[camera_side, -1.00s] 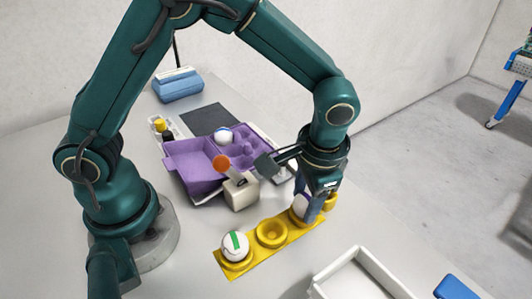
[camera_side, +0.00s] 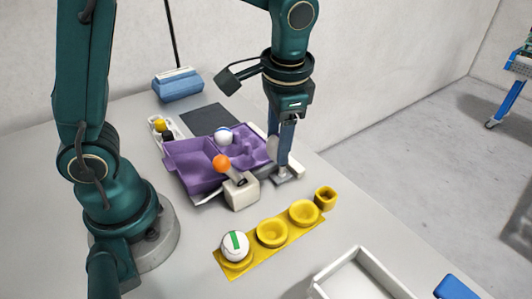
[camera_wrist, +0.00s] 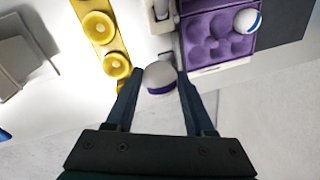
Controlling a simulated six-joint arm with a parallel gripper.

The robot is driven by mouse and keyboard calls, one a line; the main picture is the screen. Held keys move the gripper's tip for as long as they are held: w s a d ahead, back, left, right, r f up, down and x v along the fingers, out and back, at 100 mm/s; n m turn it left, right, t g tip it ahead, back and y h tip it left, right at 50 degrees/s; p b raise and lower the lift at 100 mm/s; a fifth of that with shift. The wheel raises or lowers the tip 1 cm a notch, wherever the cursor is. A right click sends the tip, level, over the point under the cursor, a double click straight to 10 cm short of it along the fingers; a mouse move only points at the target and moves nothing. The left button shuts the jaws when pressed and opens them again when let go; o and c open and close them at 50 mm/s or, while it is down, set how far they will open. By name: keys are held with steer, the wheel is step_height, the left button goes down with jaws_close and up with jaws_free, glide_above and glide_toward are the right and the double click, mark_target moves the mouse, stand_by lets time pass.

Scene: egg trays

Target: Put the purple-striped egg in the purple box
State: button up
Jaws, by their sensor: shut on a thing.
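My gripper (camera_wrist: 160,88) is shut on the purple-striped egg (camera_wrist: 159,76), a white egg with a purple band, held between the fingertips in the wrist view. In the side view my gripper (camera_side: 278,158) hangs at the right edge of the purple box, and the egg (camera_side: 273,148) shows only partly beside the fingers. The purple box (camera_side: 196,178) lies open with egg cups in its right part; it also shows in the wrist view (camera_wrist: 197,56). A blue-striped egg (camera_side: 223,135) sits in one of its cups.
The yellow tray (camera_side: 254,245) holds a green-striped egg (camera_side: 234,246); its other two cups are empty. A lever with an orange ball (camera_side: 222,163) stands in front of the box. A white bin (camera_side: 325,277) is at the front right.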

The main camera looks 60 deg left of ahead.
steer(key=shift+w+a+m+t+h, duration=0.5)
steer(key=shift+w+a+m, duration=0.85)
steer(key=shift+a+m, duration=3.3)
steer(key=shift+a+f, duration=0.1)
steer(key=shift+f, duration=3.75)
steer(key=shift+f, duration=0.25)
steer(key=o, duration=0.9)
